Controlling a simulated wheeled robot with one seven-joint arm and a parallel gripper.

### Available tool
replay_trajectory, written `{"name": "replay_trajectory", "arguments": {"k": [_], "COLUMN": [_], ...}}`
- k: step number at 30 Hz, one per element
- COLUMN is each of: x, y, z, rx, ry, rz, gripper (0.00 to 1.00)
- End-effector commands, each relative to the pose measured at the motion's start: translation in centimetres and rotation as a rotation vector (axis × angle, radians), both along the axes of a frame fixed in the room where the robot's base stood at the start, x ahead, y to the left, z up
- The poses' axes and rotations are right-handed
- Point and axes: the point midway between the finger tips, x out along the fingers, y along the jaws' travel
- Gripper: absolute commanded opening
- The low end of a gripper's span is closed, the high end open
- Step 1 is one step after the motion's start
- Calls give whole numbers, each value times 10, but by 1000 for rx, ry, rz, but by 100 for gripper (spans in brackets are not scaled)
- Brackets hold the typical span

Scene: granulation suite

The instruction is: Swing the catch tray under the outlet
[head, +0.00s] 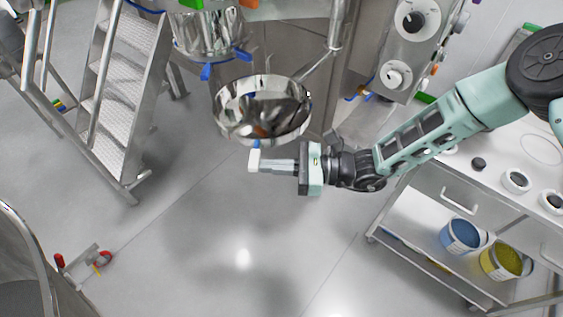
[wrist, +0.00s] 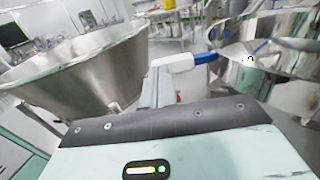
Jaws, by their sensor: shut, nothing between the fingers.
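The catch tray (head: 228,122) is a shiny round steel pan on an arm from a post at its upper right. It hangs in front of and below the outlet (head: 205,35), a steel cylinder with blue clamps, and appears offset to the right. A blue tab (head: 256,143) sticks out from the tray's near side. My gripper (head: 255,161) is shut and empty, its white fingertips just below that tab. In the wrist view, the tray (wrist: 285,62) is at right and its blue tab (wrist: 206,57) lines up with the fingertips; I cannot tell whether they touch.
A control panel with knobs (head: 408,45) stands behind my arm. A steel cart (head: 440,195) with blue and yellow tubs is at right. Steps (head: 125,90) stand at left. A steel cone-shaped vessel (wrist: 85,65) fills the wrist view's left.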

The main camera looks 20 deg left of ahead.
Motion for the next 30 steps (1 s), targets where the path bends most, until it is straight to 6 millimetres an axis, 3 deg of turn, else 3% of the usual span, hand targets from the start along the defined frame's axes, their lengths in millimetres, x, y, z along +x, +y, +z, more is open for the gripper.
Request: {"name": "replay_trajectory", "arguments": {"k": [8, 14, 17, 21, 30], "x": [0, -1, 0, 4, 27], "y": [1, 19, 40, 85, 182], "z": [-1, -3, -5, -7, -6], "rx": [0, 2, 3, 5, 4], "ry": [0, -2, -2, -5, 1], "rz": [1, 2, 3, 3, -188], "gripper": [0, 0, 0, 0, 0]}}
